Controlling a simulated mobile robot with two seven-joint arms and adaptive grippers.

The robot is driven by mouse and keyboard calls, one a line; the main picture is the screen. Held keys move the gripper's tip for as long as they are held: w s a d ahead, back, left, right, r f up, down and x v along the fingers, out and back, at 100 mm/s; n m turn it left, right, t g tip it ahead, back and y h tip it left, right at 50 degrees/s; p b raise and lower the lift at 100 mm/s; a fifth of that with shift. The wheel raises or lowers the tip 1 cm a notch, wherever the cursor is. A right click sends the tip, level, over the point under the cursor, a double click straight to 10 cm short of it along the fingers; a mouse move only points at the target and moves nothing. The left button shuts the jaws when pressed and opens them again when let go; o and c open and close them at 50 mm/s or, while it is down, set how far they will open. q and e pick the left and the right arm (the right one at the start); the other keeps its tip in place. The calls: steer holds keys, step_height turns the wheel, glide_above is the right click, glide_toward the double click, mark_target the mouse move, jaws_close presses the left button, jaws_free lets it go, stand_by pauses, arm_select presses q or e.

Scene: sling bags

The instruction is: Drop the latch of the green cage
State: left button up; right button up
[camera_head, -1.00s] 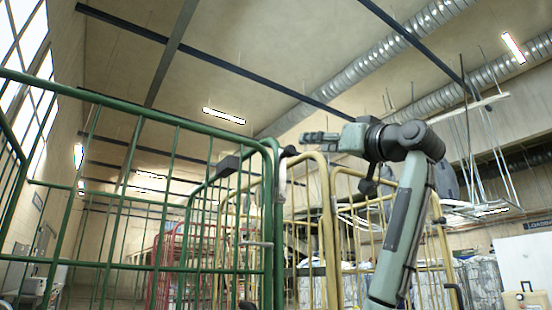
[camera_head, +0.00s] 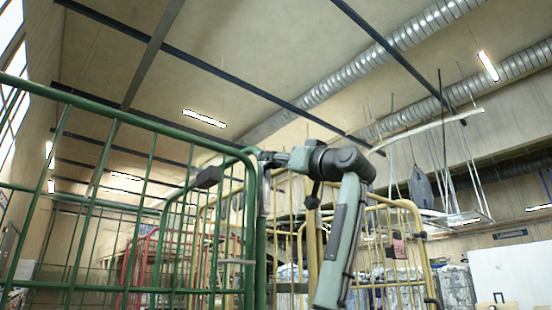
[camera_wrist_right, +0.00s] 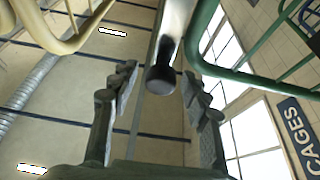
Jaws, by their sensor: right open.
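The green cage (camera_head: 150,288) fills the left and middle of the head view, its upright corner post near the middle. A silver bar with a black end (camera_wrist_right: 161,78), which looks like the latch, shows in the right wrist view beside a green tube (camera_wrist_right: 193,35). My right gripper (camera_head: 270,158) is at the top corner of the green cage in the head view. In the right wrist view, my right gripper (camera_wrist_right: 160,105) is open, and the black end lies between its two fingers with gaps on both sides. My left gripper is not in view.
Yellow cages (camera_head: 412,215) stand right behind the green one, and a red cage (camera_head: 135,262) is farther back. A dark block (camera_head: 209,177) sits near the green cage's top rail. A yellow tube (camera_wrist_right: 65,45) shows in the right wrist view.

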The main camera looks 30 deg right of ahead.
steer(key=shift+c, duration=0.6)
jaws_close()
steer(key=shift+s, duration=0.1)
